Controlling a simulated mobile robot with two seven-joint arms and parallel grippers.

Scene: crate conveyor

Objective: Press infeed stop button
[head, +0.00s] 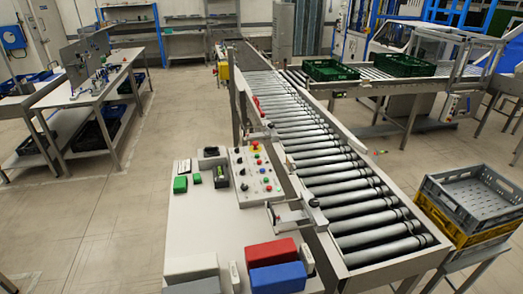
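A light grey control panel (252,192) sits on the white table (213,228) beside the roller conveyor. It carries several small red, green, blue and black buttons and knobs, and a red mushroom button on a yellow base (256,149) at its far end. A small red button (258,161) shows just below the mushroom button. The labels are too small to read, so I cannot tell which button is the infeed stop. Neither my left gripper nor my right gripper is in view, and nothing covers the panel.
The roller conveyor (330,170) runs along the table's right side and is empty near me. Red (271,252) and blue (278,278) bins stand at the table's front. Green crates (330,70) sit on a far conveyor. A grey crate (478,198) is stacked at right.

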